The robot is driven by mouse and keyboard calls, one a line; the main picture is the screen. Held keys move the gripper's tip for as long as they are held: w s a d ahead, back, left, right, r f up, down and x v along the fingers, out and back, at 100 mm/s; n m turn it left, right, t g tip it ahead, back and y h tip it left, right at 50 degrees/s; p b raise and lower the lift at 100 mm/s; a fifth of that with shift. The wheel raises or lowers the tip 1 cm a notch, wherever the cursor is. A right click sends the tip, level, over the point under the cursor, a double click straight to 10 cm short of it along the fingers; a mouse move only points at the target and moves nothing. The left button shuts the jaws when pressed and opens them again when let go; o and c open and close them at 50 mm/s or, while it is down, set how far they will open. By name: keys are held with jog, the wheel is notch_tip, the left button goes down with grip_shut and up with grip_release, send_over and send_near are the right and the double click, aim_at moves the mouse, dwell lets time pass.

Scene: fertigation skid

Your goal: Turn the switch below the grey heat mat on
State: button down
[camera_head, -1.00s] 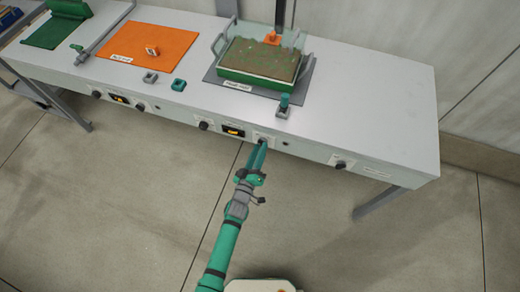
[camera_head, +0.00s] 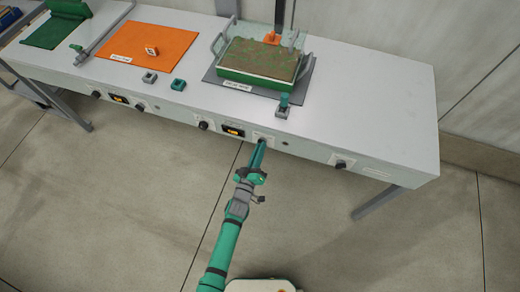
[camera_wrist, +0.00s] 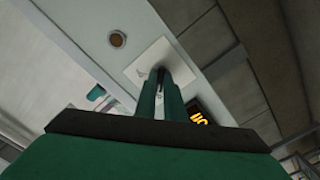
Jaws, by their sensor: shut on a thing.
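The grey heat mat (camera_head: 306,78) lies on the bench top at the right, under a green tray of soil. On the front panel below it are a black knob (camera_head: 203,125), a lit display (camera_head: 233,131) and a pale switch plate (camera_head: 264,136). My gripper (camera_head: 261,147) reaches up to this plate, its fingers shut on the switch. In the wrist view the dark switch (camera_wrist: 160,74) shows between the fingertips, in front of the white plate (camera_wrist: 150,62). The fingers hide most of the switch, so its position cannot be told.
An orange mat (camera_head: 150,48) lies left of the tray, with its own knobs and display below. Grey and teal blocks (camera_head: 179,85) sit near the front edge. Another black knob (camera_head: 340,164) is farther right.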

jog(key=shift+w+r+m, duration=0.1)
jog(key=shift+r+m, duration=0.05)
jog(key=shift+m, duration=8.45)
jog(key=shift+d, duration=0.1)
jog(key=c, duration=1.8)
grip_release()
jog(key=shift+c, duration=0.2)
jog(key=v, duration=1.1)
